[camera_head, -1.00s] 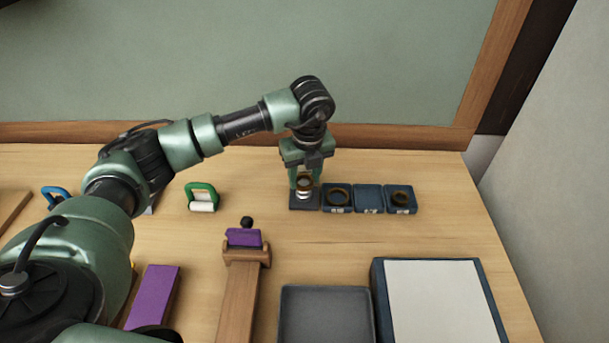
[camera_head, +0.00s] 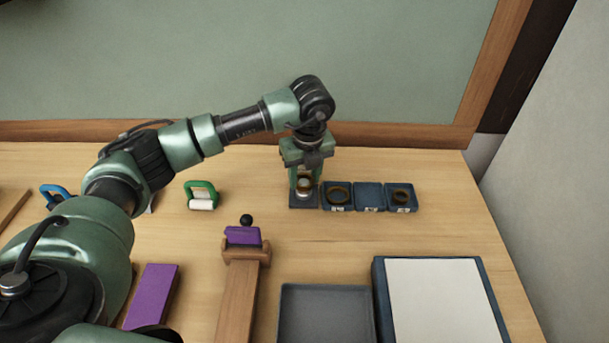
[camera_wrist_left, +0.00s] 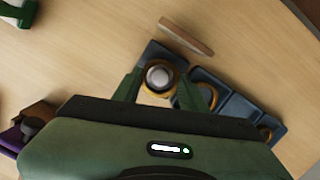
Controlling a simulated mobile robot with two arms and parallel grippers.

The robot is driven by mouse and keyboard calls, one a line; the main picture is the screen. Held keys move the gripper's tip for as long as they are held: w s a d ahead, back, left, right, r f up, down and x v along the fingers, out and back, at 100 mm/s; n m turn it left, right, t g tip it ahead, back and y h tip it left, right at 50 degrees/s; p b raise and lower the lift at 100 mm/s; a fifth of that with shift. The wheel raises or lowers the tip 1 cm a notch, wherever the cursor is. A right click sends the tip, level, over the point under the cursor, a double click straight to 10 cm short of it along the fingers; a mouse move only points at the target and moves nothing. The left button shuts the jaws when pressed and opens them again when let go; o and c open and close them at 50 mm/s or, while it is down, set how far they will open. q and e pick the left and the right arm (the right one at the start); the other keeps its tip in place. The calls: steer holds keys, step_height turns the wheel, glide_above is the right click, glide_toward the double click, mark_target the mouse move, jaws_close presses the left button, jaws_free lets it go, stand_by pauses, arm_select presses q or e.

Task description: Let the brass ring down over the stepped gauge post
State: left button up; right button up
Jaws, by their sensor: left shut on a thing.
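The brass ring (camera_head: 304,190) is held between the fingers of my left gripper (camera_head: 305,184), at the dark base (camera_head: 296,204) of the stepped gauge post. The pale top of the post (camera_head: 304,181) shows through and above the ring. In the left wrist view, the ring (camera_wrist_left: 149,84) circles the silver post top (camera_wrist_left: 159,74), with a finger on either side. How far down the ring sits on the steps is partly hidden by the fingers. My right gripper is in neither view.
Right of the post stand blue trays: one with a larger ring (camera_head: 339,194), an empty one (camera_head: 369,196) and one with a smaller ring (camera_head: 401,197). A green-handled tool (camera_head: 201,195) lies left. In the left wrist view, a wooden bar (camera_wrist_left: 187,36) lies beside the post.

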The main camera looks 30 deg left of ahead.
arm_select(q)
steer(key=o, duration=1.9)
step_height(320, 180, up, 8)
steer(key=p, duration=0.4)
steer(key=shift+p, duration=0.35)
steer(key=shift+s+f, duration=0.1)
